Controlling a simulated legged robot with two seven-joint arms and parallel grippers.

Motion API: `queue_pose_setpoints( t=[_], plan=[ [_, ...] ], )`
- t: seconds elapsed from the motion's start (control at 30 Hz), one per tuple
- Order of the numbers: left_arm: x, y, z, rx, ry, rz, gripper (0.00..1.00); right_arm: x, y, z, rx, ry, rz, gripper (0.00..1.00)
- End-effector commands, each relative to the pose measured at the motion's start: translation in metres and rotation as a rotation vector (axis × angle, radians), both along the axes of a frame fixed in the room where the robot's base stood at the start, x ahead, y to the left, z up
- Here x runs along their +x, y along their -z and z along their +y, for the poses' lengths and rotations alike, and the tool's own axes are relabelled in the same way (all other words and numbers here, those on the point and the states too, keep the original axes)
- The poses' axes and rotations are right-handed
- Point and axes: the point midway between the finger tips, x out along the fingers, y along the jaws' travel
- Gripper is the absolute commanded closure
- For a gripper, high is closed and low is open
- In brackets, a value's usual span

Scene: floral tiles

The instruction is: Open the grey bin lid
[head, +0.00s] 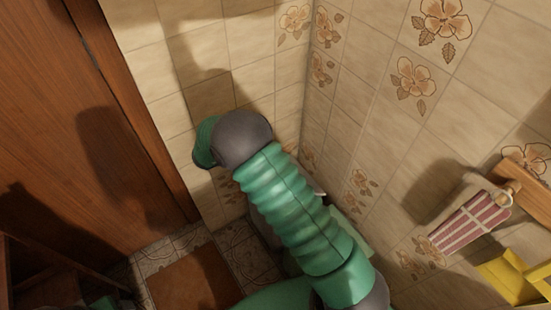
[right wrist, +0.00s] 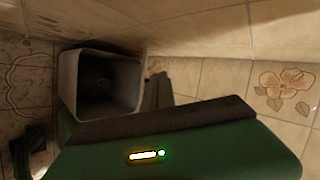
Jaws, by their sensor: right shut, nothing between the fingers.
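The grey bin (right wrist: 66,82) shows in the right wrist view, left of centre, with its squared rim and dark hollow inside facing the camera. I cannot make out a separate lid there. My right gripper (right wrist: 158,90) has its dark fingers shut and empty, just right of the bin's rim; I cannot tell whether they touch it. In the head view my green right arm reaches down into the tiled corner and covers most of the bin and the gripper. My left gripper is not in view.
A brown wooden door (head: 75,130) stands at the left. Floral-tiled walls (head: 390,130) meet in the corner close to my arm. A striped cloth (head: 470,222) hangs from a wooden holder at the right, above a yellow object (head: 515,278). A brown mat (head: 195,282) lies on the patterned floor.

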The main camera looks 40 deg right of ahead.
Motion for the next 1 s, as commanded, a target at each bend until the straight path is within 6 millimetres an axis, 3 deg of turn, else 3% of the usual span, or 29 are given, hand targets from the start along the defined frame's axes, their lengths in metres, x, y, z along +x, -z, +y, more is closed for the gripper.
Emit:
queue_pose_setpoints(
  t=[0.1, 0.23, 0.37, 0.7, 1.0],
  plan=[
    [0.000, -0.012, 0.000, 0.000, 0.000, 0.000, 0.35, -0.038, 0.024, -0.006, 0.016, 0.340, -0.030, 1.00],
    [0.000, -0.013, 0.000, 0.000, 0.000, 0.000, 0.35, -0.059, 0.038, -0.004, 0.017, 0.497, -0.037, 1.00],
    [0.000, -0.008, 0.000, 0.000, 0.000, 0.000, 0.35, -0.062, 0.048, -0.013, 0.017, 0.509, -0.037, 1.00],
    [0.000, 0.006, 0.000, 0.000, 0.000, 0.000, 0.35, -0.066, 0.092, -0.062, 0.017, 0.505, -0.036, 1.00],
    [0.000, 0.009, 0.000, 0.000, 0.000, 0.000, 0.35, -0.067, 0.104, -0.079, 0.019, 0.502, -0.037, 1.00]
  ],
)
